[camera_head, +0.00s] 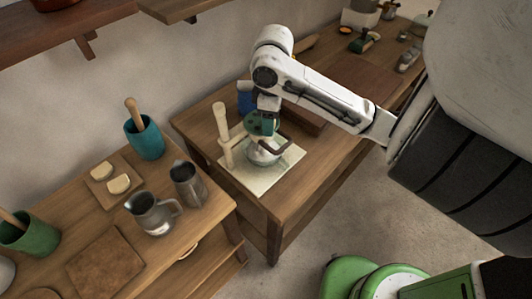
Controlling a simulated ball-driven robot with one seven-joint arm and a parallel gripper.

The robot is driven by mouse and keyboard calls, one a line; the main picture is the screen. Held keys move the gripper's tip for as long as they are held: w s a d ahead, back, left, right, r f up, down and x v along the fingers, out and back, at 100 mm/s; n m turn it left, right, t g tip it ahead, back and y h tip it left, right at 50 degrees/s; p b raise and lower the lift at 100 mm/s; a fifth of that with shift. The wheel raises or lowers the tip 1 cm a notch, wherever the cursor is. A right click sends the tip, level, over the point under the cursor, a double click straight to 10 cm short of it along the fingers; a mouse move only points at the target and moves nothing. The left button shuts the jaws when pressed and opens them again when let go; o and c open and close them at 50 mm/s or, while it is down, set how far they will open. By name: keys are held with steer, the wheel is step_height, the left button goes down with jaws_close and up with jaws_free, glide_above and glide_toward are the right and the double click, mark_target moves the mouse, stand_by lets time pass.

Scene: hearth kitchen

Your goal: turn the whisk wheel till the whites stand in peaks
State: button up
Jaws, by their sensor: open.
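The whisk stand has a cream base plate (252,182) on the middle wooden table and an upright cream post (223,135) at its left. A metal bowl (262,157) sits on the plate, partly hidden by a dark curved handle (277,149) and by my gripper. My gripper (262,133) points down just above the bowl, its jaws open. The wheel is hard to make out behind it, and I cannot tell whether the jaws touch it. The whites inside the bowl are hidden.
The left table holds a grey jug (152,215), a metal pitcher (187,184), a teal pot (146,138) with a pestle, and a board (105,262). A blue container (245,98) stands behind my gripper. Bare floor (320,215) lies right of the tables.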

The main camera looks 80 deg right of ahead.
steer(key=shift+r, duration=3.55)
steer(key=w+a+r+n+t+y, duration=0.1)
steer(key=w+a+r+t, duration=0.25)
steer(key=w+a, duration=0.6)
steer(key=w+a+r+t+y, duration=0.15)
steer(key=w+a+t, duration=0.35)
steer(key=w, duration=0.8)
steer(key=w+a+f, duration=0.2)
steer(key=a, duration=0.5)
steer(key=s+a+f+m+g, duration=0.1)
steer(key=s+a+f, duration=0.2)
steer(key=f, duration=0.3)
steer(key=s+a+f+g, duration=0.1)
steer(key=s+a+f, duration=0.2)
steer(key=s+f, duration=0.15)
steer(key=s+d+f+g+h+b, duration=0.2)
steer(key=s+f+g+b, duration=0.3)
steer(key=s+f, duration=1.3)
steer(key=shift+d+f+m+g+h, duration=0.3)
steer(key=shift+d+f+g+h, duration=0.1)
steer(key=shift+d, duration=0.15)
